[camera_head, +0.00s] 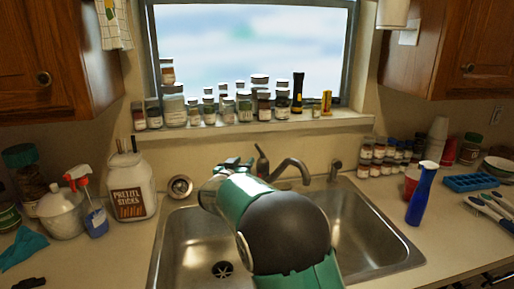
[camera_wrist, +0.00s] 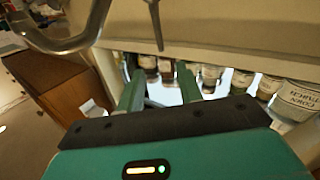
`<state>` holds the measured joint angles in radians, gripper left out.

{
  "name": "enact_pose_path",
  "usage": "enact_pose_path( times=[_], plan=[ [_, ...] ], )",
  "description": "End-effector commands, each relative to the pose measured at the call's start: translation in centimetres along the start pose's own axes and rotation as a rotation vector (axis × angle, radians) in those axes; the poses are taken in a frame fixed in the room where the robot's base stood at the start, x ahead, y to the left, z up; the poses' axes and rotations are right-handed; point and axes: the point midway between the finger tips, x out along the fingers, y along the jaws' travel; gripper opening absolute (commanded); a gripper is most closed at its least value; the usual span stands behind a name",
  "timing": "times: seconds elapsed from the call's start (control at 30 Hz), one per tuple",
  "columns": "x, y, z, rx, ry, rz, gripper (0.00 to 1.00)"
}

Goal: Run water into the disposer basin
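The metal double sink (camera_head: 165,250) has a left basin with a black disposer drain (camera_head: 222,269) and a right basin (camera_head: 375,235). The curved faucet spout (camera_head: 292,166) points to the right, over the right basin. The faucet lever (camera_head: 262,160) stands upright to the left of the spout. No water stream shows. My gripper (camera_head: 233,162) is just left of the lever, with my green and black arm hiding part of the sink. In the wrist view my gripper (camera_wrist: 158,82) has two green fingers apart and nothing between them. The spout (camera_wrist: 65,38) and lever (camera_wrist: 155,22) show beyond them.
Jars (camera_head: 240,105) line the window sill (camera_head: 250,128) behind the faucet. A pretzel jar (camera_head: 132,185) and spray bottle (camera_head: 90,205) stand left of the sink.

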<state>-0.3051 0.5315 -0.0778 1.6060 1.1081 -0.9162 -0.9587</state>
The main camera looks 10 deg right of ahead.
Motion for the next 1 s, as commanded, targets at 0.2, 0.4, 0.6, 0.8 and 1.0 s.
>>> enact_pose_path(
  times=[0.2, 0.4, 0.6, 0.8, 1.0],
  plan=[
    [2.8, 0.1, 0.1, 0.001, 0.000, 0.002, 0.36],
    [6.7, 0.1, 0.0, 0.002, 0.000, 0.001, 0.36],
    [10.5, 0.1, 0.1, 0.001, 0.000, 0.000, 0.36],
    [12.9, 0.0, 0.0, 0.002, -0.001, -0.002, 0.36],
    [13.6, 0.0, -0.1, 0.001, 0.000, -0.003, 0.36]
  ],
)
